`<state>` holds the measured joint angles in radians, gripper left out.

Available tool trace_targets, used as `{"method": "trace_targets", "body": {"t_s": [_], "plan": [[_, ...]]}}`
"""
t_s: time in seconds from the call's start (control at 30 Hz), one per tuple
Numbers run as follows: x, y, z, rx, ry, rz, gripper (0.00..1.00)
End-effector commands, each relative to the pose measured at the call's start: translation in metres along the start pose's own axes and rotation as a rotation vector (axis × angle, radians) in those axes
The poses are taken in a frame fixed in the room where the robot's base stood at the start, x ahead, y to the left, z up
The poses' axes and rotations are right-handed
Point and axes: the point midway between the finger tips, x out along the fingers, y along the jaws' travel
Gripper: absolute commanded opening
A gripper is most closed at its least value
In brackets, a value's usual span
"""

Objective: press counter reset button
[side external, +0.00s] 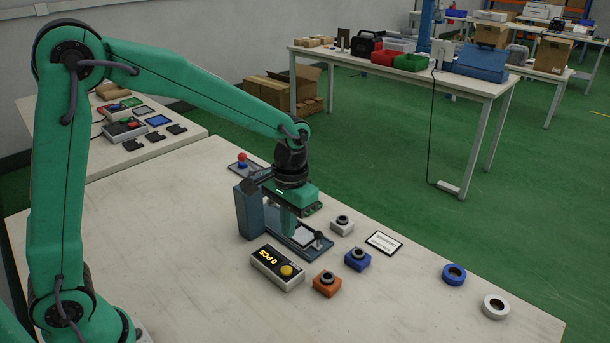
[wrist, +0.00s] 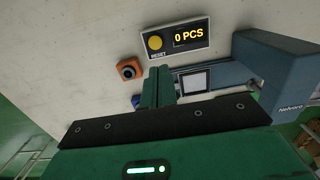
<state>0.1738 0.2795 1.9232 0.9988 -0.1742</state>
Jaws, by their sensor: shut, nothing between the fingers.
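The counter (side external: 270,268) is a pale box on the table with a dark display reading "0 PCS" and a round yellow button. In the wrist view the counter (wrist: 203,37) lies at the top, and its yellow reset button (wrist: 155,42) has the word RESET under it. The button also shows in the side view (side external: 286,270). My gripper (side external: 290,228) points down over the blue-grey press-like fixture, behind the counter and apart from the button. Its fingers (wrist: 158,88) are together and hold nothing.
The blue-grey fixture (side external: 248,208) stands right beside my gripper. Small orange (side external: 326,284), blue (side external: 357,260) and white (side external: 342,226) blocks with dark round tops sit near the counter. A blue ring (side external: 453,275) and a white ring (side external: 495,307) lie at the right. The front table area is clear.

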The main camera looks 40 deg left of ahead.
Motion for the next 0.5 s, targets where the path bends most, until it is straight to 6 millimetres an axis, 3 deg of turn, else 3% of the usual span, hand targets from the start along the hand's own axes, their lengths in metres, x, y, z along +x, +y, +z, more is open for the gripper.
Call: {"method": "trace_targets", "body": {"t_s": [0.2,0.5], "plan": [[-0.029,-0.001,-0.001,0.000,0.003,0.001,0.00],[-0.041,-0.002,-0.001,0.000,0.001,0.001,0.00]]}}
